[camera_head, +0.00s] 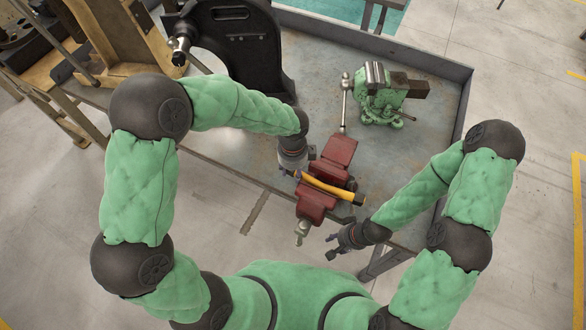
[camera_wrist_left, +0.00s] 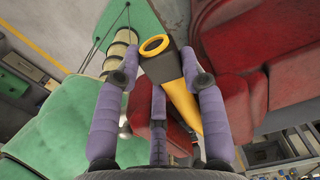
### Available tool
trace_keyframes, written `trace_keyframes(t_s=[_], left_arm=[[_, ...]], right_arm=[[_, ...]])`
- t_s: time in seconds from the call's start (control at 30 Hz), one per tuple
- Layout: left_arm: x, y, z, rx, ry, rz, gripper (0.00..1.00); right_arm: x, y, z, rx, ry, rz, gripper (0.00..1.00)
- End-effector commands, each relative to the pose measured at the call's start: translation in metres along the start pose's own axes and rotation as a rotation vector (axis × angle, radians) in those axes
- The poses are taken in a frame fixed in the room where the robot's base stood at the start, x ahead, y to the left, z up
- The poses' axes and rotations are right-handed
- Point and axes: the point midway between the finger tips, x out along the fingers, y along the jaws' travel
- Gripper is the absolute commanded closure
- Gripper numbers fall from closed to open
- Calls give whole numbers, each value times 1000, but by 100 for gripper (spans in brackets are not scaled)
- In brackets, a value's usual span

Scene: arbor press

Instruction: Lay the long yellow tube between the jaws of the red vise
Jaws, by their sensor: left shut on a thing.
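The long yellow tube (camera_head: 325,186), with dark bands near its ends, lies crosswise over the gap between the jaws of the red vise (camera_head: 316,208) in the head view. How deep it sits in the gap I cannot tell. My left gripper (camera_head: 297,172) is shut on the tube's left end, beside the vise. In the left wrist view the tube (camera_wrist_left: 181,100) shows its open yellow ring end between my purple fingers (camera_wrist_left: 158,85), with the red vise (camera_wrist_left: 235,90) close on the right. My right gripper (camera_head: 336,247) is empty, fingers apart, near the table's front edge, to the right of the vise's handle end.
A green vise (camera_head: 381,103) with a long handle stands farther back on the grey metal table (camera_head: 317,80). A black arbor press (camera_head: 235,45) stands at the back left. A raised rim (camera_head: 420,62) edges the table. Bare tabletop lies between press and green vise.

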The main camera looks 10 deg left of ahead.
Motion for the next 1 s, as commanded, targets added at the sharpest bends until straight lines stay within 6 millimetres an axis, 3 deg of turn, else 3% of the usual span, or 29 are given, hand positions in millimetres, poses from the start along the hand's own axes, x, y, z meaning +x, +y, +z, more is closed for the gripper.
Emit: trace_keyframes(t_s=[0.3,0.33,0.4,0.8,1.0], left_arm=[[1,0,0,0,0,-1,100],[1,0,0,0,0,-1,54],[1,0,0,0,0,-1,34],[0,1,0,1,0,3,32],[-23,0,0,1,-1,-1,32]], right_arm=[[0,0,0,0,0,0,60],[0,0,0,0,0,0,60],[0,0,0,0,0,0,60],[1,0,0,0,0,0,60],[0,0,0,0,0,0,60]])
